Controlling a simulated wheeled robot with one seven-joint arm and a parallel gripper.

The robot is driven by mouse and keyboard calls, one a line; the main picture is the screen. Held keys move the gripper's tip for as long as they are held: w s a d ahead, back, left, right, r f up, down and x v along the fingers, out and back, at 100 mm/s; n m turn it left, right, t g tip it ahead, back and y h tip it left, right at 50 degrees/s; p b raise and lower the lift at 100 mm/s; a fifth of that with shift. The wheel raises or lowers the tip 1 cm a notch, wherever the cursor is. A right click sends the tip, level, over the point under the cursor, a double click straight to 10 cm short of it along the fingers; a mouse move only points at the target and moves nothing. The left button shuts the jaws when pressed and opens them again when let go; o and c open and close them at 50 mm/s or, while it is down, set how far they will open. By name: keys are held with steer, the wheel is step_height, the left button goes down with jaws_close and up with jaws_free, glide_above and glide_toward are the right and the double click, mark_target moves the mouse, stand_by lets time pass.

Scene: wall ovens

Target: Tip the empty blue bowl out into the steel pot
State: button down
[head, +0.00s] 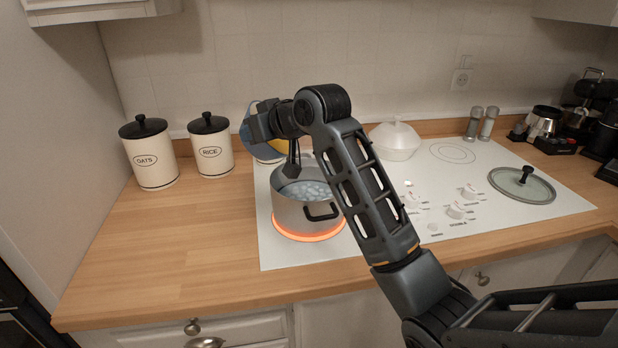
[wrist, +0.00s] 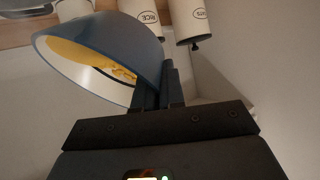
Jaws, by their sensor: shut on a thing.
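The steel pot (head: 290,214) stands on a glowing orange burner. Its lid is off, and pale, bubbly water shows inside. My gripper (wrist: 160,85) is shut on the bowl's wall at the rim.
The oats canister (head: 150,160) and rice canister (head: 210,152) stand left of the hob. A white lidded dish (head: 394,142) sits behind my arm. A glass lid (head: 521,186) lies on the hob's right. The wooden counter at the front left is clear.

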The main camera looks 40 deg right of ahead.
steer(key=shift+s+d+r+m+t+y, duration=0.15)
steer(key=shift+s+d+r+m+t, duration=0.1)
steer(key=shift+r+t, duration=0.15)
steer(key=shift+s+d+r+m+t+y, duration=0.15)
steer(key=shift+s+r+t, duration=0.1)
steer(key=shift+t, duration=0.15)
stand_by(0.4)
steer(key=shift+s+d+r+m+t+y+b, duration=0.55)
steer(key=shift+t+b, duration=0.55)
steer(key=shift+b, duration=1.35)
steer(key=shift+s+d+r+m+t+b, duration=0.2)
steer(key=shift+s+d+t+b, duration=0.2)
steer(key=shift+s+b, duration=0.35)
steer(key=shift+s+d+r+m+t+b, duration=0.2)
steer(key=shift+s+d+t+b, duration=0.1)
steer(key=shift+s+d+b, duration=0.3)
steer(key=shift+s+d+r+m+t+b, duration=0.15)
steer(key=shift+s+d+m+t+b, duration=0.3)
steer(key=shift+b, duration=0.7)
steer(key=shift+s+d+r+m+t+b, duration=0.15)
steer(key=shift+s+t+b, duration=0.4)
steer(key=shift+b, duration=0.55)
